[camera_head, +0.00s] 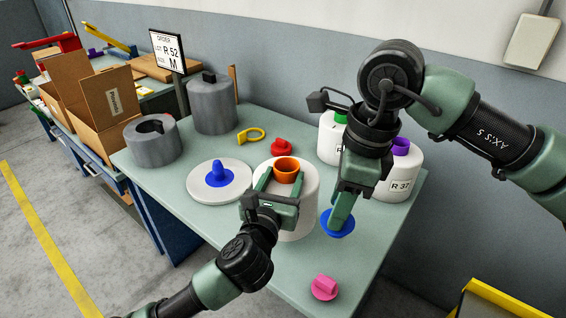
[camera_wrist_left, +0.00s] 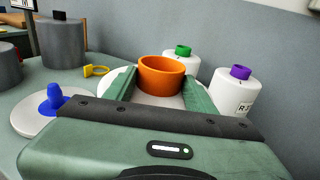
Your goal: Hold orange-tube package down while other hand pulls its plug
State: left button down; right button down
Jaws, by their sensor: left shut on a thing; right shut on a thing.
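The orange-tube package is a white round bobbin (camera_head: 303,206) with an open orange tube (camera_head: 286,171) on top. My left gripper (camera_head: 284,179) is shut on the orange tube, one finger on each side; the tube stands between the fingers in the left wrist view (camera_wrist_left: 161,75). My right gripper (camera_head: 340,212) points down beside the package, to its right. It is shut on a blue plug (camera_head: 338,224) with a flat round flange, apart from the tube. Whether that plug touches the table is hard to tell.
A white disc (camera_head: 204,191) with a blue knob lies left of the package. A red plug (camera_head: 282,147), a yellow ring (camera_head: 252,134) and a pink plug (camera_head: 324,288) lie on the table. Purple-tube (camera_head: 400,180) and green-tube (camera_head: 328,140) packages stand behind right. Grey bobbins (camera_head: 153,146) stand left.

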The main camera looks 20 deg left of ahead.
pick_arm(q)
notch_tip(320, 180, down, 5)
jog(key=shift+b, duration=0.45)
jog(key=c, duration=0.9)
grip_release()
jog(key=shift+f, duration=0.35)
jog(key=o, duration=0.4)
jog(key=shift+s, duration=0.1)
jog(key=shift+r, duration=0.15)
